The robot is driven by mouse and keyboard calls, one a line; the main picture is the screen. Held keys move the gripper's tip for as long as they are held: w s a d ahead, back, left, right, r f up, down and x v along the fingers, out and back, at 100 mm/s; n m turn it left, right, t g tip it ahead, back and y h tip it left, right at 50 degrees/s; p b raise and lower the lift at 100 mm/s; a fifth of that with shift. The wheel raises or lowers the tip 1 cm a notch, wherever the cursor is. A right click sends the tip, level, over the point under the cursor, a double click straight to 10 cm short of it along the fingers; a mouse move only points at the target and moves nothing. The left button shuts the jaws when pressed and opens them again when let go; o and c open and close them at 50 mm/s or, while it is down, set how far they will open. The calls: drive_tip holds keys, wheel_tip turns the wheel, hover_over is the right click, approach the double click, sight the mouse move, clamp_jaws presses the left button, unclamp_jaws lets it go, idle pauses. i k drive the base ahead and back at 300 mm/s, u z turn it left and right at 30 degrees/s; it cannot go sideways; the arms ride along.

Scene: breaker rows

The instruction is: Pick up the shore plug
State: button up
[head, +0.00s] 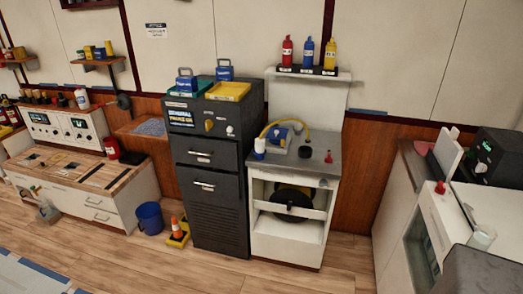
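I cannot single out the shore plug for certain. A small red-topped piece (328,157) is on the same top, to the right. My gripper is not in view.
The dark cabinet (215,215) carries blue and yellow trays. A white counter (447,220) is at the right. The wooden floor (120,262) in front is mostly clear.

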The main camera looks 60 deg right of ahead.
sight(259, 151)
drive_tip(key=i, duration=0.9)
